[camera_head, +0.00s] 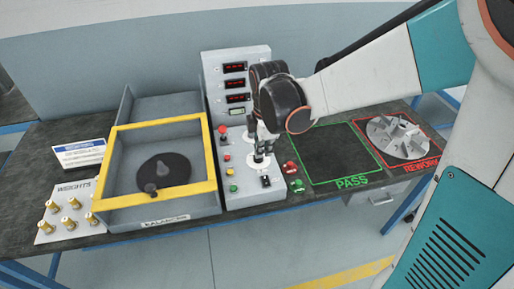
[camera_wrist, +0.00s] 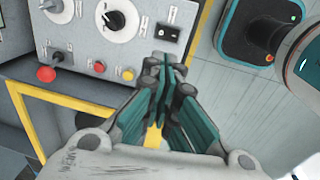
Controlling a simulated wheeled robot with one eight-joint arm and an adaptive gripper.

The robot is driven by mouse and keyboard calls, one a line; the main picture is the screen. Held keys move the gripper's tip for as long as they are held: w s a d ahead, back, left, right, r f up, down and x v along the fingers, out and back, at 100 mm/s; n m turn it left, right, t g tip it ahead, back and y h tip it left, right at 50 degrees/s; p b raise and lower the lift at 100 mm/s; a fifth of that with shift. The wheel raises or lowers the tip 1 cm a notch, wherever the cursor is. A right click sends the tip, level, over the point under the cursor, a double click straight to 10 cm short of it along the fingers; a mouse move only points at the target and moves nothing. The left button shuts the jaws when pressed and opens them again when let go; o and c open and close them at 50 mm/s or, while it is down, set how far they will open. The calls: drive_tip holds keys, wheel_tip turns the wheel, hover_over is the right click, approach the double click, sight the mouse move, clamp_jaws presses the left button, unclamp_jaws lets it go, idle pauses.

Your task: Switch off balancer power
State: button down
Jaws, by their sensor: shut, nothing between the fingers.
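The balancer control panel (camera_head: 240,199) stands right of the balancer box (camera_head: 205,165) with its yellow frame. A black rocker switch (camera_head: 266,181) sits near its front right; it also shows in the wrist view (camera_wrist: 168,32). Its on or off position is too small to tell. A round dial with a black pointer knob (camera_wrist: 117,20) is beside the switch. My gripper (camera_head: 262,150) is over the panel, hiding part of the dials. In the wrist view my gripper (camera_wrist: 163,62) is shut and empty, its tips just below the switch in the picture. I cannot tell whether they touch the panel.
Red and green items (camera_head: 294,175) lie right of the panel. The PASS area (camera_head: 335,153) is clear; a grey finned rotor (camera_head: 398,136) sits in REWORK. Brass weights (camera_head: 68,222) stand at left.

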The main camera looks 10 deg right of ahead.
sight(261, 181)
drive_tip(key=f+b, duration=0.1)
drive_tip(key=f, duration=0.3)
drive_tip(key=w+f+b, duration=0.1)
drive_tip(key=f+b, duration=0.1)
drive_tip(key=f, duration=0.3)
drive_tip(key=f+b, duration=0.2)
drive_tip(key=f, duration=0.2)
drive_tip(key=shift+w+f, duration=0.15)
drive_tip(key=shift+w, duration=0.2)
drive_tip(key=shift+w+f+b, duration=0.15)
drive_tip(key=shift+f+b, duration=0.25)
drive_tip(key=shift+f, duration=0.1)
drive_tip(key=shift+r, duration=0.2)
drive_tip(key=shift+s, duration=0.25)
